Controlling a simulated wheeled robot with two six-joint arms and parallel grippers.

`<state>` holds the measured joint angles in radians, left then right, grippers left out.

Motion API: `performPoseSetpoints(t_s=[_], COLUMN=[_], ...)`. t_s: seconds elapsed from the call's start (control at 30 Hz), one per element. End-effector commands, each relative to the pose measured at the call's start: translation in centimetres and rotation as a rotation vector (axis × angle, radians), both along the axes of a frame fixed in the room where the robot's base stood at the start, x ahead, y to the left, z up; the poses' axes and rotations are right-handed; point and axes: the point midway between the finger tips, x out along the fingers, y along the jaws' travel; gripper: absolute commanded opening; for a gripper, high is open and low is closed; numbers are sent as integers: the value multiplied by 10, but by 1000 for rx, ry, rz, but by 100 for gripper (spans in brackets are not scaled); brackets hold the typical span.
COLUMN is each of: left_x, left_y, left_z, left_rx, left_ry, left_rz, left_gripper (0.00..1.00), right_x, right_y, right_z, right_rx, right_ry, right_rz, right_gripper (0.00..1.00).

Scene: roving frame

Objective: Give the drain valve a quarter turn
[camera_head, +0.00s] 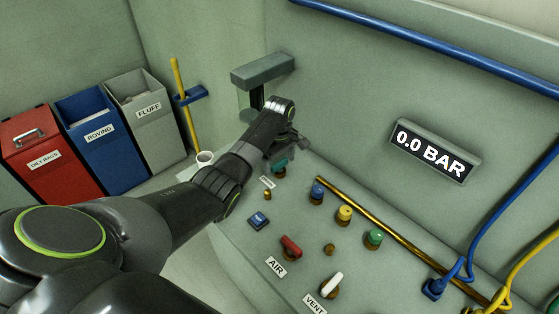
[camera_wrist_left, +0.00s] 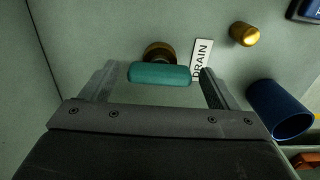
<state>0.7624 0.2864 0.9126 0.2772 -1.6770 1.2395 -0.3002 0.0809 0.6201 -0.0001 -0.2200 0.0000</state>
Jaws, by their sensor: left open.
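The drain valve has a teal handle (camera_wrist_left: 160,74) on a brass base (camera_wrist_left: 159,52) in the left wrist view. The handle lies crosswise in the gap between the fingers of my open left gripper (camera_wrist_left: 158,86), with space at both ends. The DRAIN label (camera_wrist_left: 201,60) is just right of it, near the right finger. In the head view my left gripper (camera_head: 285,143) is over the teal handle (camera_head: 280,166) and partly hides it. I cannot tell how far above the handle the fingertips are. My right gripper is not in view.
The panel also holds a red AIR valve (camera_head: 291,246), a white VENT valve (camera_head: 332,284), several coloured knobs, and a brass pipe (camera_head: 370,220). A display (camera_head: 432,153) reads 0.0 BAR. In the wrist view a blue cylinder (camera_wrist_left: 283,109) is close to the right finger.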

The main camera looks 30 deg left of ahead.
Motion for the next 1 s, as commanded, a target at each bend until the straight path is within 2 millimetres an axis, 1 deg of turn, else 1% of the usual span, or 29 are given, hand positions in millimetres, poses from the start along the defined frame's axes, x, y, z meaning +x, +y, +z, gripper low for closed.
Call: performPoseSetpoints(t_s=[0.07,0.1,0.4,0.43,0.77,1.0], left_x=[0,0,0,0,0,0], left_y=[0,0,0,0,0,0], left_z=[0,0,0,0,2,4], left_rx=[0,0,0,0,0,-1], left_ry=[0,0,1,1,2,3], left_rz=[0,0,0,0,-50,-200], left_gripper=[82,79,40,37,37,37], right_x=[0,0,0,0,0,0], right_y=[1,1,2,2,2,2], right_z=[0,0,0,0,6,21], right_rx=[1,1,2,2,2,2], right_ry=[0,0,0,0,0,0], right_rz=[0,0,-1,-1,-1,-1], right_gripper=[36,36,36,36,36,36])
